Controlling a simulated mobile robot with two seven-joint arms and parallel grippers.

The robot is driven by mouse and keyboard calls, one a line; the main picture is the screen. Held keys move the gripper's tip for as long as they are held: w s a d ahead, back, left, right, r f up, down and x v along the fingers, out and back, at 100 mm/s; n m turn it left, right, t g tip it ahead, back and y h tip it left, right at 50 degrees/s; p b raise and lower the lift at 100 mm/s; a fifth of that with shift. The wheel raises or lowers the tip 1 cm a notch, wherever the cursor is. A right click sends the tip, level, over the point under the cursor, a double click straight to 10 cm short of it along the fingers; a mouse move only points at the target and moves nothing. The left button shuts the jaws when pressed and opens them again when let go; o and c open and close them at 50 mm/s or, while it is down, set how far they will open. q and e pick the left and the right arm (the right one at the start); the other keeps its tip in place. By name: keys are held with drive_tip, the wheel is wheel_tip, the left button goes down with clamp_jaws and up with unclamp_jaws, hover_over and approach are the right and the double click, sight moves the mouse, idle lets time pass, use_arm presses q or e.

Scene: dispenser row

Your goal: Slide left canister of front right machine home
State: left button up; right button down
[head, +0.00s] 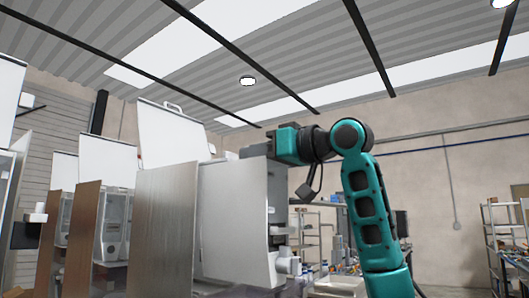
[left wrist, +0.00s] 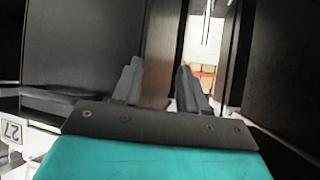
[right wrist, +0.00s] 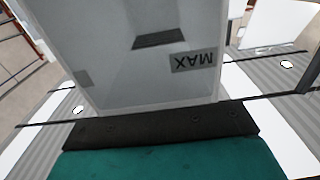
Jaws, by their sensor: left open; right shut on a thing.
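In the right wrist view a translucent grey canister (right wrist: 140,75) with an upside-down MAX label fills the middle, right in front of my right gripper. The fingers are hidden behind it. In the head view my right gripper (head: 264,150) is shut at the upper part of the front right machine (head: 279,205), beside its top edge. How far the canister sits in the machine cannot be told. My left gripper (left wrist: 158,82) is open and empty between dark panels in the left wrist view; it does not show in the head view.
Open white and brown doors (head: 165,230) stand left of the machine. More machines (head: 114,225) line up farther left, with raised white lids (head: 172,133). Shelves (head: 306,235) stand at the back right.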

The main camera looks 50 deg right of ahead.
drive_tip(key=shift+w, duration=0.35)
drive_tip(key=shift+w+a+f, duration=0.1)
drive_tip(key=shift+w+a, duration=0.1)
drive_tip(key=shift+w, duration=1.8)
drive_tip(key=shift+w+a, duration=0.15)
drive_tip(key=shift+w, duration=1.8)
drive_tip(key=shift+w+a+f, duration=0.1)
drive_tip(key=shift+w+f, duration=0.7)
drive_tip(key=shift+f, duration=0.05)
drive_tip(key=shift+b, duration=0.3)
